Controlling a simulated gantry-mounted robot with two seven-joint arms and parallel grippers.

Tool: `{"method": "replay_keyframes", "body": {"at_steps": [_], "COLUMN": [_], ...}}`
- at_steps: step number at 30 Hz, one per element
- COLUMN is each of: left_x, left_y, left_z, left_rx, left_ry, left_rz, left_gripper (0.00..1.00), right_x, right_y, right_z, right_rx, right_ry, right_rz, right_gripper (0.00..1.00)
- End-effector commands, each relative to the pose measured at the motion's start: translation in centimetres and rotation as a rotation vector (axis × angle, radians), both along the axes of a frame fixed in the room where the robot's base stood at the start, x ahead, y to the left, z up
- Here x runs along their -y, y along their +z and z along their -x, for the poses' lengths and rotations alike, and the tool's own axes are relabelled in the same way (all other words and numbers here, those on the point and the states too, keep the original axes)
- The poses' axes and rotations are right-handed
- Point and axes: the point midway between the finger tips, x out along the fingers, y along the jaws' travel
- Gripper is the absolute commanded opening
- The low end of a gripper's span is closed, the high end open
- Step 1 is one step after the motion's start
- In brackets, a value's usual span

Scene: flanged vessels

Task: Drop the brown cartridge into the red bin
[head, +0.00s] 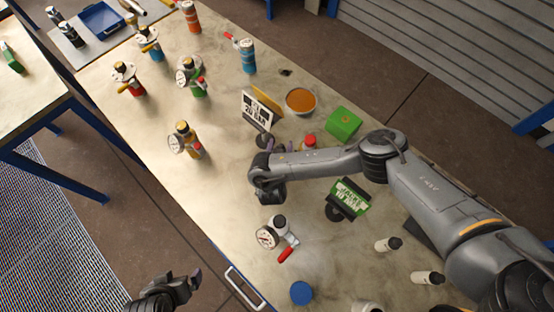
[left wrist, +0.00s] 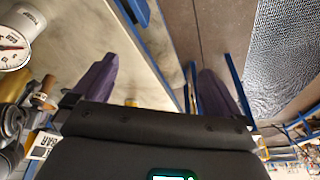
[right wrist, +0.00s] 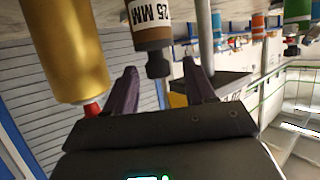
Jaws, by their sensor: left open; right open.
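A brown cartridge (right wrist: 153,36) with a white "25 MM" label and a black cap shows in the right wrist view. It appears upside down there, its cap lined up between the fingertips of my right gripper (right wrist: 162,82). The right gripper is open and empty; I cannot tell how far the cap lies from the fingers. In the head view the right gripper (head: 273,146) is partly hidden by its wrist, and the cartridge is mostly hidden there. My left gripper (head: 192,277) is open and empty off the table's left edge. I cannot make out a red bin.
A gold cylinder (right wrist: 70,48) with a red cap stands left of the cartridge in the right wrist view. A "20 BAR" sign (head: 257,110), an orange-filled bowl (head: 300,100) and a green block (head: 343,123) are near the right gripper. Flanged vessels (head: 187,140) stand to the left.

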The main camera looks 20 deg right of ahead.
Motion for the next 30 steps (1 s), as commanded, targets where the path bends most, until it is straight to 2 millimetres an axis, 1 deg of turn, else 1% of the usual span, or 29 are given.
{"method": "replay_keyframes", "body": {"at_steps": [1, 3, 9, 12, 16, 17, 22, 23, 30], "left_x": [-0.1, -0.1, -0.2, -0.2, -0.2, -0.2, 0.0, 0.0, 0.1], "left_y": [1.6, 2.7, 5.3, 6.3, 7.1, 7.2, 7.6, 7.6, 7.5], "left_z": [0.0, 0.0, 0.0, 0.0, 0.0, 0.0, 0.0, 0.0, 0.0], "left_rx": [0.000, 0.001, 0.001, 0.001, 0.001, 0.001, 0.001, 0.001, 0.000], "left_ry": [-0.001, -0.003, -0.006, -0.005, -0.005, -0.004, -0.001, 0.000, 0.004], "left_rz": [-0.002, -0.005, -0.008, -0.008, -0.007, -0.007, -0.001, 0.000, 0.005], "left_gripper": [1.00, 1.00, 1.00, 1.00, 1.00, 0.97, 0.71, 0.69, 0.69], "right_x": [-0.4, -1.0, -2.6, -3.3, -4.1, -4.2, -4.7, -4.7, -4.7], "right_y": [0.9, 1.3, 2.5, 3.0, 3.4, 3.4, 3.7, 3.7, 3.6], "right_z": [0.7, 1.6, 4.1, 5.3, 6.4, 6.6, 7.3, 7.3, 7.4], "right_rx": [-0.005, -0.006, -0.005, -0.005, -0.001, -0.002, -0.001, -0.001, 0.000], "right_ry": [0.000, 0.001, 0.000, -0.001, 0.001, 0.000, -0.001, -0.001, -0.001], "right_rz": [-0.001, -0.002, -0.002, -0.002, -0.001, -0.001, 0.001, 0.001, 0.002], "right_gripper": [0.55, 0.55, 0.55, 0.55, 0.55, 0.55, 0.55, 0.55, 0.55]}}
